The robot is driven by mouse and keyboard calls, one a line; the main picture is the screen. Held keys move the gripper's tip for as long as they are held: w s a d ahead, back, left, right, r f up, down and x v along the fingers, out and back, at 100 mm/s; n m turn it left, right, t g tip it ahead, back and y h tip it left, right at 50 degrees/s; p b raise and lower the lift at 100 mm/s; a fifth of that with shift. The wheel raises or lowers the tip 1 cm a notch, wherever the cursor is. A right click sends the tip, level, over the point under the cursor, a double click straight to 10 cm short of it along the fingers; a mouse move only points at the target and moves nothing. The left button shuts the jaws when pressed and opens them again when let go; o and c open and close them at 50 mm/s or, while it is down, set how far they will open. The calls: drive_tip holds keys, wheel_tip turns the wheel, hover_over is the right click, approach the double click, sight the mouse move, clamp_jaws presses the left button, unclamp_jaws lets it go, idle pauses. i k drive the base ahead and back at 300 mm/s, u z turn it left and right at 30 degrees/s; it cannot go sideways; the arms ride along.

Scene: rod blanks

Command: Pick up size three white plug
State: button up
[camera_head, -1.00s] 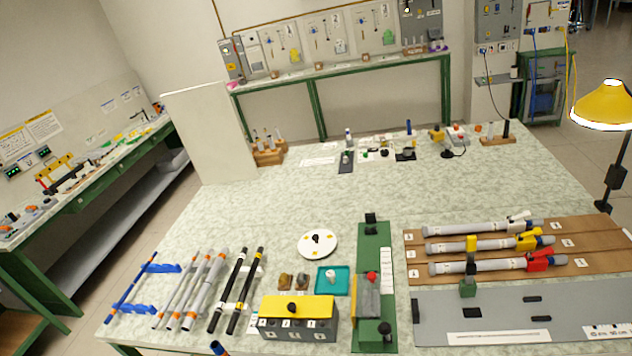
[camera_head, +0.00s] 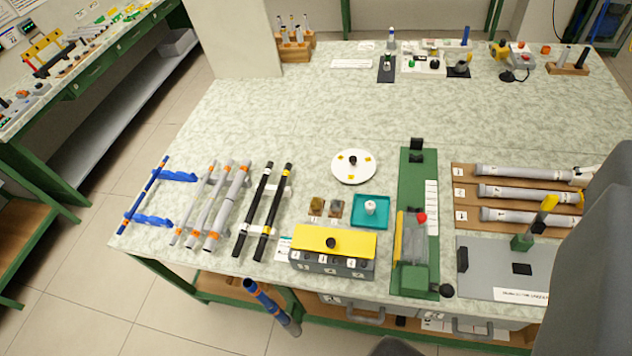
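A small white upright piece (camera_head: 370,207) stands in a teal tray (camera_head: 384,222) near the front middle of the table. It looks like a white plug, but no size number can be read on it. A grey box with a yellow lid (camera_head: 312,237) and a black knob stands just in front and to the left. Small number labels are on the box's front, and its inside is hidden. No gripper fingers can be made out. A large dark grey shape, seemingly part of my arm, covers the lower right.
A green fixture (camera_head: 416,180) stands right of the tray. Black rods (camera_head: 252,210), grey rods (camera_head: 228,205) and a blue rod (camera_head: 143,200) lie left. A blue tube (camera_head: 268,302) rises before the table's front edge. The middle of the table (camera_head: 300,120) is clear.

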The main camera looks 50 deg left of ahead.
sight(370, 205)
drive_tip(key=u, duration=0.4)
drive_tip(key=i, duration=1)
drive_tip(key=z, duration=0.05)
